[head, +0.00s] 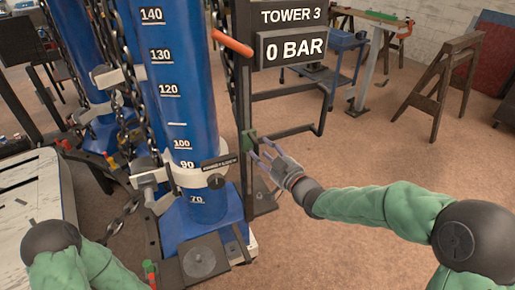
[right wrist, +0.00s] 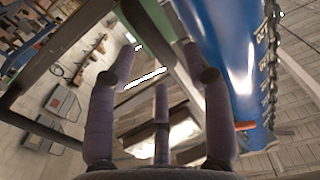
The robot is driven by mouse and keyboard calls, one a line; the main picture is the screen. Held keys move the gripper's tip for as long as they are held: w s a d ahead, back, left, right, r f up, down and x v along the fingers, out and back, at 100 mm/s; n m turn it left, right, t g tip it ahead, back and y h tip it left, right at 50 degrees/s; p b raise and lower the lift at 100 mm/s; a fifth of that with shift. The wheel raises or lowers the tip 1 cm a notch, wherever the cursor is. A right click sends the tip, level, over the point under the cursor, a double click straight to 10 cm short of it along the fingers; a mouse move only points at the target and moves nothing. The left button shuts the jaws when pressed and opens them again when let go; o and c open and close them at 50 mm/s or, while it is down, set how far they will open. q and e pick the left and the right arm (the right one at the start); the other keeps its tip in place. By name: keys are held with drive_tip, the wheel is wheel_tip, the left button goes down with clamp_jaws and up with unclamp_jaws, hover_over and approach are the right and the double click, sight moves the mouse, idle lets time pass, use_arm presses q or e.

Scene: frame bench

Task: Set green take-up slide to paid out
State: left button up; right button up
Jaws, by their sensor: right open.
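The green take-up slide (head: 249,141) is a small green block on the dark upright post beside the blue tower column, below the 0 BAR sign. My right gripper (head: 259,149) is open, with its fingertips right at the slide from the right; I cannot tell whether they touch it. In the right wrist view, the spread fingers of my right gripper (right wrist: 160,65) have no held object between them.
The blue column (head: 180,85) carries a scale and a pale clamp collar (head: 190,178). An orange-red handle (head: 232,43) and the TOWER 3 sign (head: 291,47) are above my gripper. Chains hang along the columns. A dark frame rail (head: 290,137) is close behind; open floor lies right.

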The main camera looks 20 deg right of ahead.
sight(257, 144)
drive_tip(key=shift+x, duration=1.8)
drive_tip(key=shift+f, duration=0.1)
clamp_jaws()
